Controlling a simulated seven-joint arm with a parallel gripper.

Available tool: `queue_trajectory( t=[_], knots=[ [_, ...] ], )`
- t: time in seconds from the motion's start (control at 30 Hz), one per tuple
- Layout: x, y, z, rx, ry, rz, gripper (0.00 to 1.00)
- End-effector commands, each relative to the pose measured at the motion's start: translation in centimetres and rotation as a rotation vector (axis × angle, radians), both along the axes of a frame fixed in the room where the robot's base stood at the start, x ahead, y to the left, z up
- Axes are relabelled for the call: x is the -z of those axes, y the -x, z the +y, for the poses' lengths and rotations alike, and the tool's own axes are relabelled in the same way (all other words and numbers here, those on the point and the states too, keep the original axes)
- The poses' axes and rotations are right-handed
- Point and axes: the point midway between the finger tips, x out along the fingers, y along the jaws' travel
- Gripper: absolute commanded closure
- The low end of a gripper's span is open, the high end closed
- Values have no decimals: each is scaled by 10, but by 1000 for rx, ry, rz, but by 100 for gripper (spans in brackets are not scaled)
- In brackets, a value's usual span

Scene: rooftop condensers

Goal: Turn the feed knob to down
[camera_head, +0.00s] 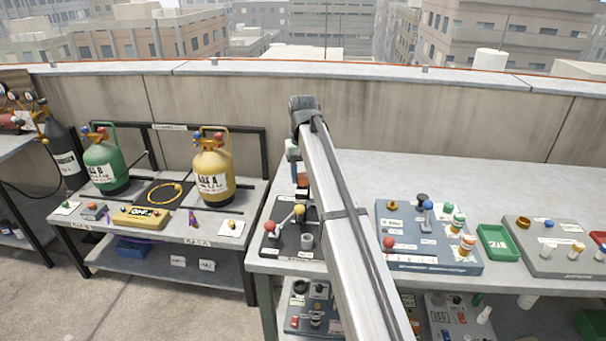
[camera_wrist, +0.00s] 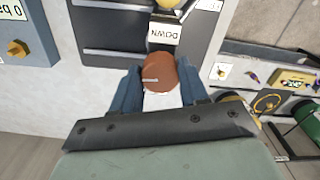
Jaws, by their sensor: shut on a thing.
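A round orange-brown knob (camera_wrist: 160,70), taken to be the feed knob, sits between the two blue fingers of my gripper (camera_wrist: 159,76) in the wrist view. The fingers are closed on its sides. A short pale mark on the knob's top points roughly left in that view. A white label reading DOWN (camera_wrist: 164,34), upside down, lies just beyond the knob on a dark panel (camera_wrist: 110,38). In the head view my gripper (camera_head: 293,160) points down at the back of the dark panel (camera_head: 285,246), and my arm hides part of that area.
The dark panel also carries a red ball (camera_head: 270,226) and a yellow ball (camera_head: 299,210). A blue-grey panel (camera_head: 425,262) with knobs stands to its right, then a green tray (camera_head: 497,243). Gas cylinders (camera_head: 213,170) stand on the left table. The back of the right table is clear.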

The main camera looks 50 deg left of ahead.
Motion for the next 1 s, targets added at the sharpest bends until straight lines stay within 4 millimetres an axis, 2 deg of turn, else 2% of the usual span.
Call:
queue_trajectory(
  t=[0.5,0.7,1.0],
  knots=[
    [0,1,1,443,0,0,87],
    [0,1,1,551,0,0,87],
    [0,1,1,624,0,0,87]
  ],
)
